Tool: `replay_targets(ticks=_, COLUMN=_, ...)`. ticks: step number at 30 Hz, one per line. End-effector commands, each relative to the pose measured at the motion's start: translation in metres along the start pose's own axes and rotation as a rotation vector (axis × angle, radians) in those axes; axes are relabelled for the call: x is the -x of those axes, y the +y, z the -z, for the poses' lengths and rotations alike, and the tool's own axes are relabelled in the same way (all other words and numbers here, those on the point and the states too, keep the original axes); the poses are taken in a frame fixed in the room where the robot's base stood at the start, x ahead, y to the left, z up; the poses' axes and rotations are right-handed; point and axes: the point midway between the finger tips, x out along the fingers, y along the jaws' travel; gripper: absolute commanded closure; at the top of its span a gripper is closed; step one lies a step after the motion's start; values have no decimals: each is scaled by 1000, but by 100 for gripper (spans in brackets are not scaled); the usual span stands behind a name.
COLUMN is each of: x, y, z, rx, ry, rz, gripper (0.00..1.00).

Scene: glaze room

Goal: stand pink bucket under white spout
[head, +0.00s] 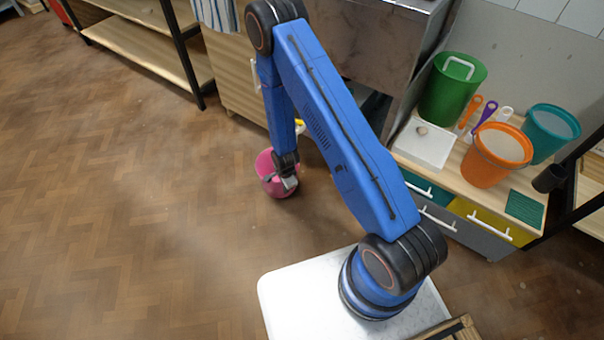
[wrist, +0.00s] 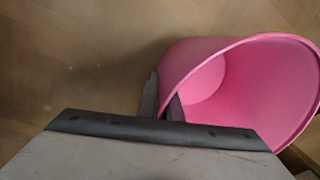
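The pink bucket (head: 268,176) is low in front of the cabinets, partly covered by my gripper (head: 289,183). In the wrist view the bucket (wrist: 215,60) fills the right side, its open mouth facing right and toward the camera. My gripper (wrist: 163,104) is at the near-left rim, one finger outside the wall and one inside, closed on it. I cannot tell whether the bucket touches the floor. No white spout can be made out; my arm hides part of the area by the steel unit.
A steel unit (head: 362,45) stands behind my arm. The cabinet at right carries a green bucket (head: 450,95), an orange bucket (head: 490,160), a teal bucket (head: 540,140) and a white tray (head: 423,146). Shelving (head: 140,40) stands at the back left. The wooden floor (head: 120,200) at left is clear.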

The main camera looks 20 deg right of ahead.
Motion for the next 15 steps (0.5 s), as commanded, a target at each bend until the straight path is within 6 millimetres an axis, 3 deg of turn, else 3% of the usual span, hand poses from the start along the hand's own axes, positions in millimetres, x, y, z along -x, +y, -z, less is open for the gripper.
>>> replay_targets(ticks=5, x=-28, y=4, z=0, rx=1, ry=0, rz=-1, gripper=100)
replay_targets(ticks=15, x=-28, y=-28, z=62, rx=-3, ry=0, rz=3, gripper=100)
